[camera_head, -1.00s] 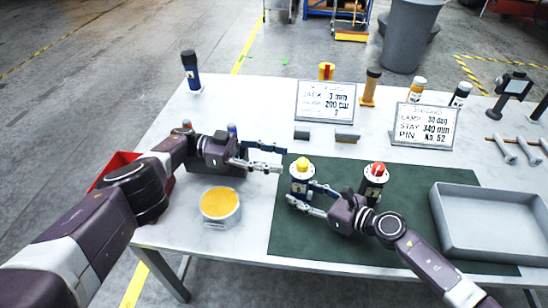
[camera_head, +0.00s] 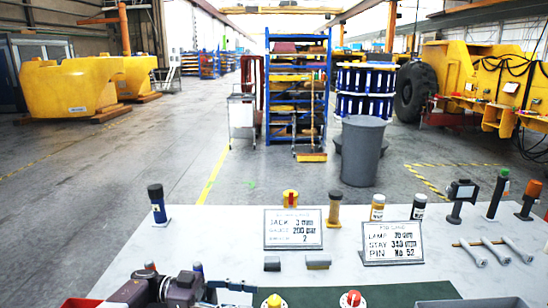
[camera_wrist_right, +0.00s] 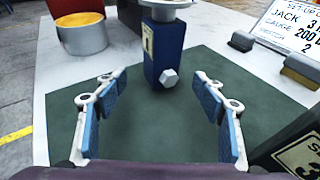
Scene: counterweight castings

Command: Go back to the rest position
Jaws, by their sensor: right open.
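My left gripper (camera_head: 232,291) is at the bottom edge of the head view, over the table, its fingers apart and nothing seen between them; its lower part is cut off. My right gripper (camera_wrist_right: 160,84) is open in the right wrist view. Ahead of its fingers, apart from them, stands a blue jack (camera_wrist_right: 165,50) with a pale hexagonal nub, upright on the green mat (camera_wrist_right: 140,140). In the head view only the yellow top (camera_head: 274,301) and the red top (camera_head: 350,299) of two jacks show at the bottom. My right arm is outside that view.
Two sign boards (camera_head: 293,231) (camera_head: 392,244) stand on the white table (camera_head: 225,228). A dark-capped blue bottle (camera_head: 158,207) is at its left. Several tools and posts line the far edge. A yellow-filled round tin (camera_wrist_right: 82,36) is beside the mat. A grey bin (camera_head: 362,155) stands beyond.

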